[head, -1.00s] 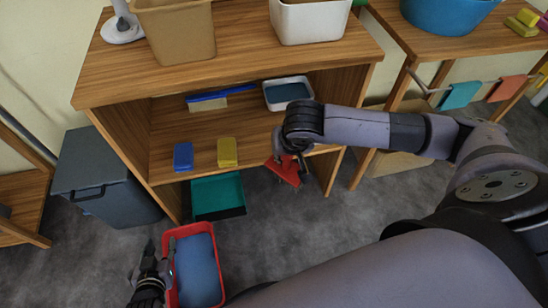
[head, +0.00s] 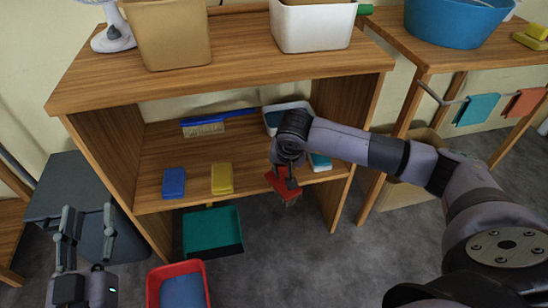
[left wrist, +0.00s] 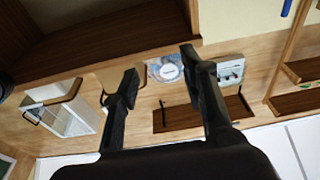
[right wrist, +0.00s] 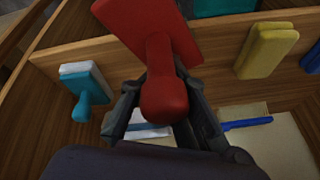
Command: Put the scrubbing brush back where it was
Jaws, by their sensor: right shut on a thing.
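My right gripper (head: 288,162) is shut on a red brush (head: 283,187), held just in front of the cabinet's middle shelf; short pale bristles show under it. In the right wrist view, the red brush (right wrist: 160,40) has a flat block and a rounded knob handle between the fingers (right wrist: 165,90). A teal-and-white brush with a similar knob (right wrist: 86,88) sits on the shelf, partly hidden by my arm in the head view (head: 320,161). My left gripper (head: 88,222) is open and empty at the left, in front of a grey bin.
The shelf (head: 150,160) holds a blue sponge (head: 174,183), a yellow sponge (head: 222,178), a long blue brush (head: 205,126) and a white tray (head: 272,118). A teal dustpan (head: 212,232) and a red tub (head: 152,290) are below. Bare shelf lies between yellow sponge and my right gripper.

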